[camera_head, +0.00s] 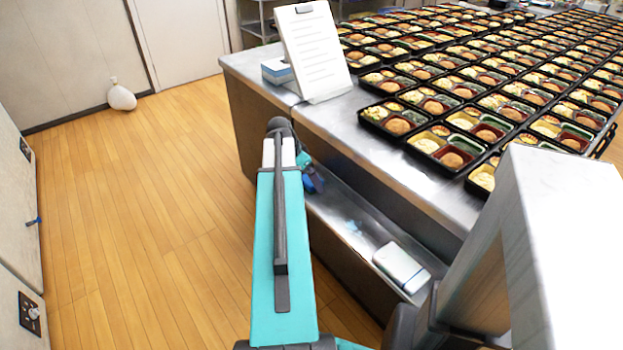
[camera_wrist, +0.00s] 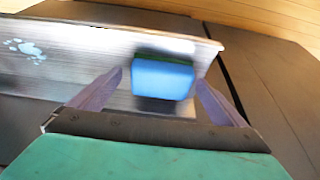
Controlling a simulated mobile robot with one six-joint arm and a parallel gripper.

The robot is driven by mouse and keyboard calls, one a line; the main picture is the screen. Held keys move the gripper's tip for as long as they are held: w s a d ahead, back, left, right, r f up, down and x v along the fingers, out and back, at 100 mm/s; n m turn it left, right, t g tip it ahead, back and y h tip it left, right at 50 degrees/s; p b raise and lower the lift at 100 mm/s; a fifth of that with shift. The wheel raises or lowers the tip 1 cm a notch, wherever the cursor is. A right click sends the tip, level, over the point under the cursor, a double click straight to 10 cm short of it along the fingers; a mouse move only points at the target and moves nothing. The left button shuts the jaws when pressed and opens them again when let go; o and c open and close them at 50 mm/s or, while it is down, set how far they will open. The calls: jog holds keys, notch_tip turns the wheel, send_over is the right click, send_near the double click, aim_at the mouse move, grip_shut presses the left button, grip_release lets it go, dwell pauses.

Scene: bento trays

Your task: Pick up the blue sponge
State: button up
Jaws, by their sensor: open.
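The blue sponge (camera_wrist: 163,79), with a dark green layer along its far edge, lies on a shiny metal shelf (camera_wrist: 95,60) in the wrist view. My gripper (camera_wrist: 158,84) is open, with one purple finger to the left of the sponge and one to the right. The sponge shows between the fingertips, nearer the right one; whether either touches it cannot be told. In the head view my gripper (camera_head: 313,180) is at the low metal shelf beside the counter, partly hidden by my arm. The sponge cannot be made out clearly there.
A white box (camera_head: 401,266) lies on the low shelf, nearer me. A pale blue patch (camera_head: 351,223) marks the shelf. The counter above holds many bento trays (camera_head: 440,148), a white sign (camera_head: 318,50) and a blue-white box (camera_head: 277,70).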

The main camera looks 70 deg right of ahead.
jog(key=shift+s+d+f, duration=0.15)
jog(key=shift+d+f, duration=0.05)
jog(key=shift+f, duration=0.4)
jog(key=shift+c, duration=0.3)
jog(key=c, duration=1.1)
